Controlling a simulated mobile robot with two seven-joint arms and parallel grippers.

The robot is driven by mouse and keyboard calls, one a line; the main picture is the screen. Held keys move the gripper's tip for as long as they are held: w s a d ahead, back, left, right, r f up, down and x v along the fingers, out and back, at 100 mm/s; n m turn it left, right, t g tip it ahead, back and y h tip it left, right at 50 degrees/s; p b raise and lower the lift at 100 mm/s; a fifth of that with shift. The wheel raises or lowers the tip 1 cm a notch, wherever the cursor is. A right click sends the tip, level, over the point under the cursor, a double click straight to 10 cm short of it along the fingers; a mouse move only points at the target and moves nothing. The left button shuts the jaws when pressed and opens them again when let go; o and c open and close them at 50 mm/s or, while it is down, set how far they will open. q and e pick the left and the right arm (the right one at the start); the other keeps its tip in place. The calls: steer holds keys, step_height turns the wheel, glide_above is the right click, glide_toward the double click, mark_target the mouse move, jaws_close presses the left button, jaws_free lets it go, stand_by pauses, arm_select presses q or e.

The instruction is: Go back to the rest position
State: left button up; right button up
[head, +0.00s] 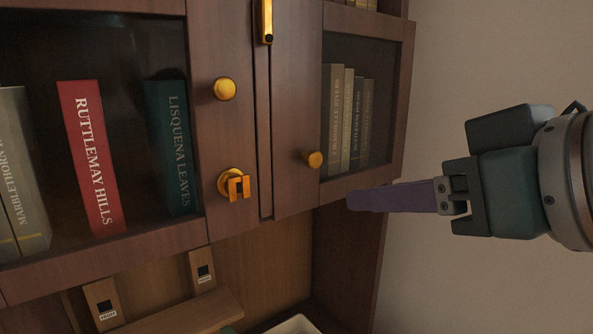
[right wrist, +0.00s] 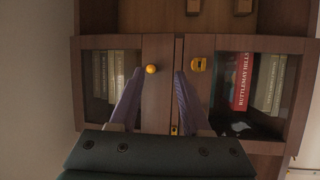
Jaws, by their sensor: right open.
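My right gripper (head: 354,199) comes in from the right in the head view, in front of the lower part of the right glass door. Its purple fingers point left and overlap each other from this side. In the right wrist view the two fingers (right wrist: 158,75) stand apart with nothing held, and a round brass knob (right wrist: 151,69) shows between their tips. In the head view that knob (head: 314,159) sits left of and above the fingertips, apart from them in the picture. My left gripper is not in view.
A brown wooden cabinet (head: 292,120) has glass doors with books behind them, including a red book (head: 91,157). Another knob (head: 224,89) and a brass latch (head: 236,185) stick out. Below are wooden blocks (head: 102,303) and a pale tray rim (head: 296,325). Bare wall (head: 480,60) lies right.

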steer(key=s+d+f+m+g+h, duration=0.1)
steer(key=s+d+f+g+h, duration=0.3)
steer(key=s+f, duration=0.6)
steer(key=s+d+f+m+g+h, duration=0.2)
steer(key=s+d+f+g, duration=0.2)
steer(key=s+d+f, duration=0.55)
steer(key=s+a+r+p, duration=0.1)
steer(key=r+p, duration=0.8)
steer(key=r, duration=0.1)
steer(key=s+a+r+p, duration=0.1)
steer(key=a+r+p, duration=0.1)
steer(key=r+p, duration=0.7)
steer(key=shift+a+r+p, duration=0.25)
steer(key=shift+r+p, duration=0.05)
steer(key=shift+r, duration=0.1)
